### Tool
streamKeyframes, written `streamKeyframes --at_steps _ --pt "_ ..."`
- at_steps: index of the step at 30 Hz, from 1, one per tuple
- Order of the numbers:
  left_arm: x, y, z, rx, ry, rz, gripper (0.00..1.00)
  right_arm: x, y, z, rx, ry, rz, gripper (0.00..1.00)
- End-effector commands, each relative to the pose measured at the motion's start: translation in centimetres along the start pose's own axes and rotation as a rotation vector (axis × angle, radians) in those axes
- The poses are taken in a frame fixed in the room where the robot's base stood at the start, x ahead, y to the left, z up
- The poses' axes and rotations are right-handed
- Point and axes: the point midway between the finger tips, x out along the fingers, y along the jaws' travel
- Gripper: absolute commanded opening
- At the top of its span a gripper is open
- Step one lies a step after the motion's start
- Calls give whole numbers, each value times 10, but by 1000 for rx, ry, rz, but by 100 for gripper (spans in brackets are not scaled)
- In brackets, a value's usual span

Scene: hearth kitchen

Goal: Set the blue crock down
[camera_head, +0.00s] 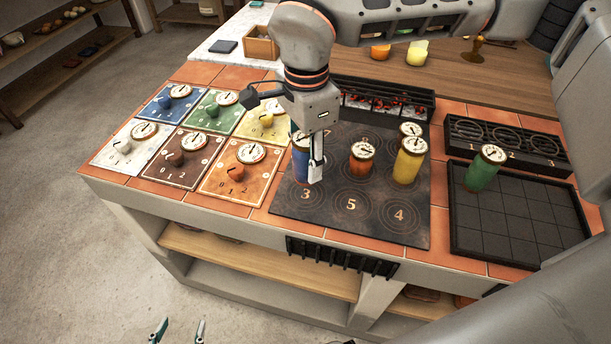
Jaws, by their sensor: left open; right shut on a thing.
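The blue crock (299,168) is upright over the front left of the dark hob plate (335,225), just behind the mark 3. My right gripper (316,172) is shut on it from above and covers part of it. I cannot tell whether its base touches the plate. My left gripper (178,332) is open and empty at the bottom edge, over the floor in front of the counter.
An orange crock (361,160) and yellow crocks (407,167) stand on the hob to the right. A green crock (482,172) stands on the black gridded tray (510,220). Coloured dial panels (183,158) lie left. Glowing coals (380,103) lie behind.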

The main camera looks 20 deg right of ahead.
Motion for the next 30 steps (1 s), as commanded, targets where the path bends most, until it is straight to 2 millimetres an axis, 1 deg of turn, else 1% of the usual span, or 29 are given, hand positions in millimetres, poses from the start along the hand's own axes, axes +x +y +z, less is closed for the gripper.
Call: streamKeyframes --at_steps 1,8,15,27,28,30 --pt "1 -1 -1 1 2 -2 53 6 0 0 0 -1 1 4" --pt "0 -4 -3 2 7 -7 53 19 0 0 -1 0 0 4" --pt "1 -1 5 5 -5 -4 53 52 0 0 0 0 2 4" --pt "-1 0 8 5 -12 -1 53 56 -1 0 -1 0 -2 4" --pt "-1 0 8 5 -11 -1 53 57 0 0 -1 0 -1 39" --pt "-1 0 8 5 -11 -1 53 57 0 0 -1 1 -1 53"
